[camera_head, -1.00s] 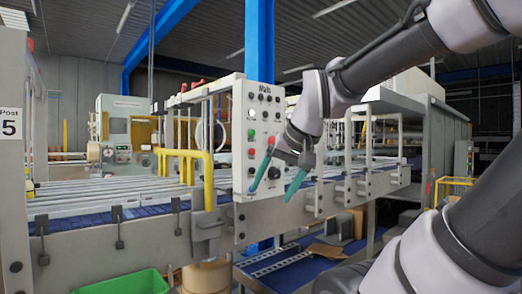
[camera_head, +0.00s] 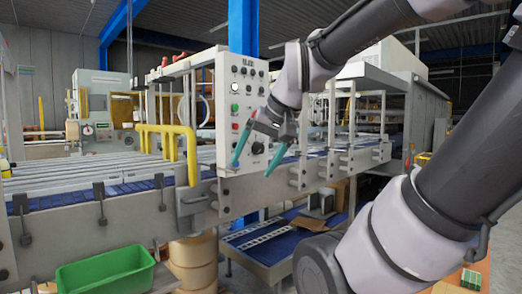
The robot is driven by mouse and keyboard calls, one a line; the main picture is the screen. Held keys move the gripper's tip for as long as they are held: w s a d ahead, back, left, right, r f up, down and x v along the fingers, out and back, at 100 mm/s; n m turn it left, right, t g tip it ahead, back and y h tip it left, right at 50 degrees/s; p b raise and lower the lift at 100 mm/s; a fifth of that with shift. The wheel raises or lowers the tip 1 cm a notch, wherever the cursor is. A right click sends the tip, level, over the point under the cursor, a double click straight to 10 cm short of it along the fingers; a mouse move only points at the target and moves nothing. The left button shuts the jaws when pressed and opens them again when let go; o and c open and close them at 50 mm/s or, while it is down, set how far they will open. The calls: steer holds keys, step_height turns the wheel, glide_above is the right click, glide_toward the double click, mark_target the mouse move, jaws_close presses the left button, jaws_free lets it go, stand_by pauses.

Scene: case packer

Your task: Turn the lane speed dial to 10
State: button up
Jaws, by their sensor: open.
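The white control panel (camera_head: 226,130) stands upright at the near edge of the conveyor. It carries several buttons and knobs in rows. A large black dial (camera_head: 257,148) sits low on its right side. I cannot read its scale or setting. My gripper (camera_head: 256,166) is open, its two teal fingers pointing down and left. In the picture one finger lies left of the black dial and the other to its right. I cannot tell whether either finger touches the dial or the panel.
The conveyor (camera_head: 90,190) runs behind and left of the panel, with a yellow rail (camera_head: 165,130) beside it. A green bin (camera_head: 105,272) stands low at the left. A cardboard box (camera_head: 303,224) lies on the lower blue belt (camera_head: 245,240).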

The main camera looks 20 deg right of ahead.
steer(key=w+a+f+g+y, duration=0.2)
steer(key=w+y, duration=0.2)
steer(key=w, duration=0.2)
steer(key=m+t, duration=0.4)
steer(key=t, duration=0.8)
glide_toward(261, 149)
steer(key=x, duration=0.9)
steer(key=shift+w+r, duration=0.1)
steer(key=shift+w, duration=0.05)
steer(key=c, duration=1.4)
